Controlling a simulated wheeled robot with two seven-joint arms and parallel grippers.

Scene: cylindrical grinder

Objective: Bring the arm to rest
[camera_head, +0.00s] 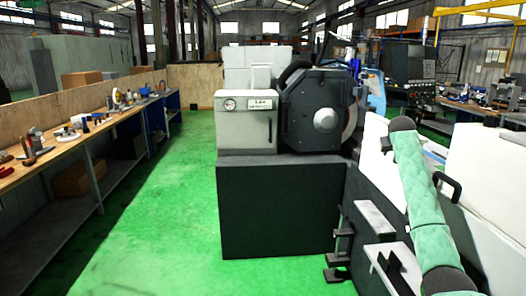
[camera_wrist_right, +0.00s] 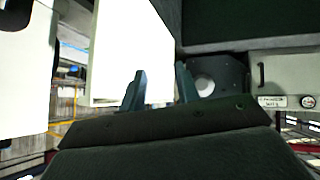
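My right arm (camera_head: 420,190), in a green padded sleeve with black joints, stands on the right of the head view. I cannot make out its fingers in that view. The right wrist view shows the right gripper (camera_wrist_right: 159,70), with its two dark fingers apart and nothing held between them. That view looks upside down. My left arm and left gripper show in neither view.
A grey and black cylindrical grinder (camera_head: 313,110) stands ahead on a black base (camera_head: 280,205). White panels (camera_head: 490,190) with a black handle (camera_head: 450,187) flank my right arm. A workbench (camera_head: 70,152) with tools runs along the left. Green floor (camera_head: 165,220) between is clear.

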